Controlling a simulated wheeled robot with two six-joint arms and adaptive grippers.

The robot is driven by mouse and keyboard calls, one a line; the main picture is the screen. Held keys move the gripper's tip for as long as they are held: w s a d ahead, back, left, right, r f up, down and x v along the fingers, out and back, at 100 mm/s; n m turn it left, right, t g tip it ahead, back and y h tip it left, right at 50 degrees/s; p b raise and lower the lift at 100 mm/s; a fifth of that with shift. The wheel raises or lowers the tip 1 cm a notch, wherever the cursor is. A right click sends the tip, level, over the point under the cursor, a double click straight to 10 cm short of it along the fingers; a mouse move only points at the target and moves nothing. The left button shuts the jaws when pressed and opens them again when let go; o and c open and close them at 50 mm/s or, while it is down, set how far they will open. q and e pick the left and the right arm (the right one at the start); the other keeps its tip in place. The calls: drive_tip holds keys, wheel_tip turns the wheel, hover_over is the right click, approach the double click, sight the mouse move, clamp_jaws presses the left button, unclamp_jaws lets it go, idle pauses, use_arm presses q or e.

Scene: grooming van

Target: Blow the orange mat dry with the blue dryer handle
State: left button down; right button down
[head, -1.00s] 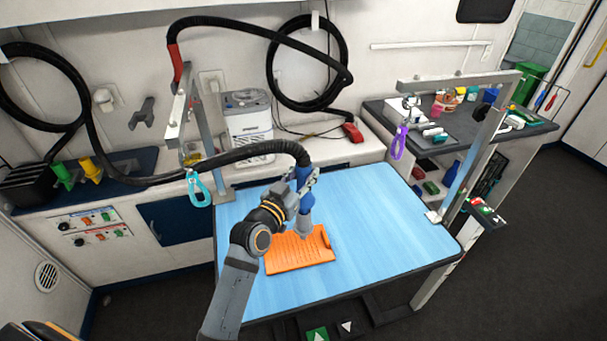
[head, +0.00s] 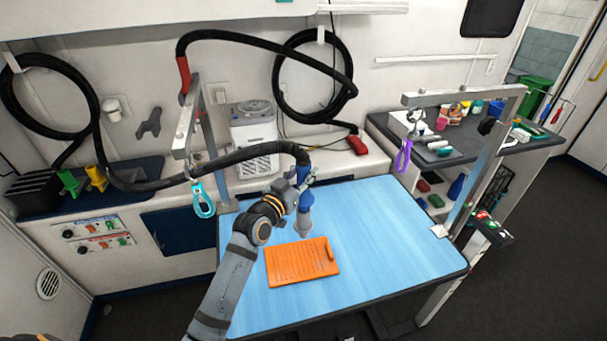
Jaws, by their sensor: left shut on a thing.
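The orange mat (head: 300,264) lies flat on the blue grooming table (head: 390,270), near its left half. My left gripper (head: 304,184) is shut on the blue dryer handle (head: 305,201), which stands upright with its grey nozzle pointing down. The nozzle is just behind the mat's far edge in the picture; its exact height above the table is hard to tell. A black hose (head: 215,163) runs from the top of the handle to the left. My right gripper is not in view.
A metal arm with a cyan clip (head: 202,200) stands at the table's left, and another with a purple clip (head: 403,157) at its right. A white machine (head: 253,137) stands behind. The table's right half is clear.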

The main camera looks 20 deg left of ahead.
sight(303, 163)
use_arm(q)
drive_tip(key=shift+r, duration=0.15)
wheel_tip(303, 163, up, 5)
drive_tip(key=p, duration=0.4)
drive_tip(key=shift+r+p, duration=0.1)
drive_tip(key=shift+p, duration=0.2)
drive_tip(key=shift+f, duration=0.25)
idle(0.5)
